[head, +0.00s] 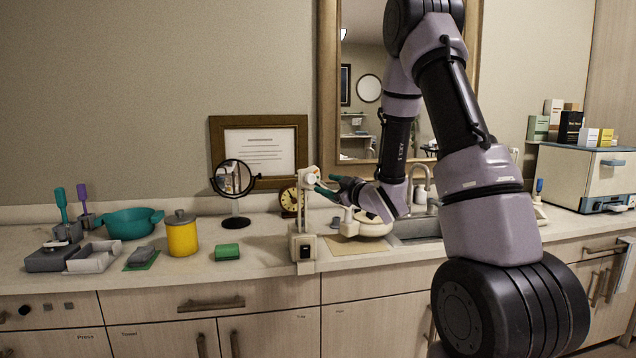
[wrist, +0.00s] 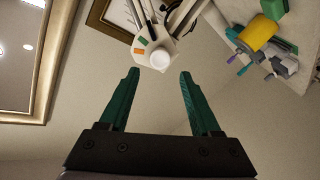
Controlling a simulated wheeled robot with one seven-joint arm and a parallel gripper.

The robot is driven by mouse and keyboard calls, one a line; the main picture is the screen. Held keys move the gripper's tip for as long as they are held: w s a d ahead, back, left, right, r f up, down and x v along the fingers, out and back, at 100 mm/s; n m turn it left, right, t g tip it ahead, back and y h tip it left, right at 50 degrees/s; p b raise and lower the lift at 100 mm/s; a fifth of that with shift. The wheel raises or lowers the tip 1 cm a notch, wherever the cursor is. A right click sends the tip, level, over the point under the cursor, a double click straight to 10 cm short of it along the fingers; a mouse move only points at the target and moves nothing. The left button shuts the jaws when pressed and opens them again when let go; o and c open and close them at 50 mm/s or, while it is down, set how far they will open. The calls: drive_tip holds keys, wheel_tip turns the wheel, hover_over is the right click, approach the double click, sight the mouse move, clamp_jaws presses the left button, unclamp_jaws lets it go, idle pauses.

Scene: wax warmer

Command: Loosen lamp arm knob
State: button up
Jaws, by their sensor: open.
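The lamp's pale clamp and post (head: 303,245) stand at the counter's front edge in the head view, with a light-coloured joint (head: 309,176) at the top. In the wrist view the white joint housing (wrist: 146,46) carries an orange and a green mark. A round white knob (wrist: 160,60) faces me from it. My gripper (head: 323,187) is open, with its green fingers pointing at the joint from the right. In the wrist view the fingertips of my gripper (wrist: 159,74) lie either side of the knob with gaps. I cannot tell how far short of the knob they are.
A round mirror (head: 234,180), a clock (head: 290,200) and a framed certificate (head: 259,122) stand behind the lamp. A sink (head: 415,229) lies to the right.

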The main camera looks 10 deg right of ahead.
sight(312, 180)
drive_tip(key=shift+x, duration=3.25)
drive_tip(key=shift+a, duration=0.1)
drive_tip(key=c, duration=1)
drive_tip(key=shift+o, duration=0.2)
drive_tip(key=n, duration=1.1)
drive_tip(key=shift+n, duration=0.3)
drive_tip(key=n, duration=0.5)
drive_tip(key=shift+n, duration=0.4)
drive_tip(key=n, duration=0.5)
drive_tip(key=shift+n, duration=0.3)
drive_tip(key=o, duration=1)
drive_tip(key=shift+c, duration=0.2)
